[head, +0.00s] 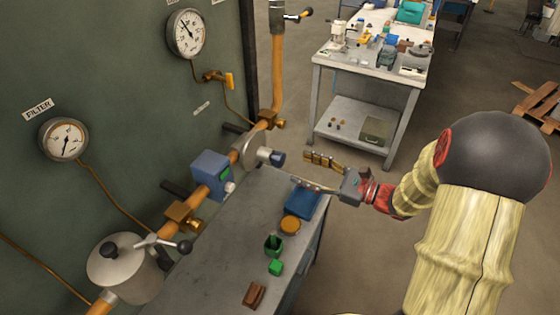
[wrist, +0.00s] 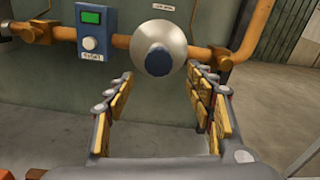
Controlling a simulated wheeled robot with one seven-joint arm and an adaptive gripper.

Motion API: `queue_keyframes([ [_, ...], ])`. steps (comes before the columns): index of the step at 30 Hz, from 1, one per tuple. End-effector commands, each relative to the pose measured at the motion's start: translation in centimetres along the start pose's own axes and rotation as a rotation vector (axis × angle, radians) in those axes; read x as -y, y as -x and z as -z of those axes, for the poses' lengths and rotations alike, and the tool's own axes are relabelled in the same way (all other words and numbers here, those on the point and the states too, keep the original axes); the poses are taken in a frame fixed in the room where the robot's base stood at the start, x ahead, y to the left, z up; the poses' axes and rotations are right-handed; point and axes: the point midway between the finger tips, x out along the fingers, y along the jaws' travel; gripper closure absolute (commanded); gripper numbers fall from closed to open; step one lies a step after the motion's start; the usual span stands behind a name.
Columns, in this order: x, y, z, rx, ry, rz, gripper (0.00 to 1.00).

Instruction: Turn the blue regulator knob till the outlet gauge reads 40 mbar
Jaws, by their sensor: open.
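The blue regulator knob (head: 277,158) sits on the front of a grey round regulator body (head: 252,149) on the orange pipe. In the wrist view the knob (wrist: 158,60) faces me, just above and between the fingertips. My gripper (head: 305,170) is open and empty, with its fingers pointing at the knob and apart from it. The upper gauge (head: 187,34) has its needle pointing up and left; its label is cut off and its numbers are too small to read. I cannot tell from its label whether it is the outlet gauge.
A gauge labelled FILTER (head: 63,139) is at left. A blue box with a green display (head: 212,175) sits on the pipe beside the regulator. The bench (head: 225,245) below holds a blue tray (head: 303,203) under my gripper, and several small items. Another workbench (head: 372,68) stands behind.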

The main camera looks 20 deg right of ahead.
Motion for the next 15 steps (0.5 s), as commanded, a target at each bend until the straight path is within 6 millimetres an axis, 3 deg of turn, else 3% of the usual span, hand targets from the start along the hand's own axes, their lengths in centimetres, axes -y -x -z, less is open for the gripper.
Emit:
queue_keyframes([
  [5,-0.2,-1.2,-0.3,0.012,-0.016,-0.007,0.46],
  [15,-0.4,-6.1,-0.3,0.010,-0.015,-0.009,0.46],
])
